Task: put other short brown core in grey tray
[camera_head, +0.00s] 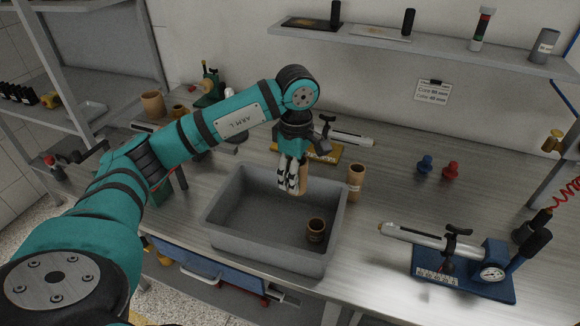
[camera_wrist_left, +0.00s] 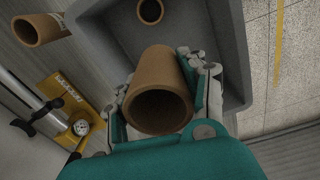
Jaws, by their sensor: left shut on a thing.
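My left gripper (camera_head: 291,180) is shut on a brown core (camera_head: 303,178) above the grey tray. The left wrist view shows the held core (camera_wrist_left: 161,88) between the fingers (camera_wrist_left: 160,95), its open end toward the camera. The grey tray (camera_head: 228,240) stands on the bench and also shows in the left wrist view (camera_wrist_left: 228,40). A short brown core (camera_head: 316,231) stands inside the tray at its right side; it also shows in the left wrist view (camera_wrist_left: 150,11). My right gripper is not in view.
A taller tan core (camera_head: 355,180) stands just right of the tray. A yellow-based device (camera_head: 318,153) is behind the tray, and a blue-based gauge device (camera_head: 465,275) is at the right. The tray's left floor is clear.

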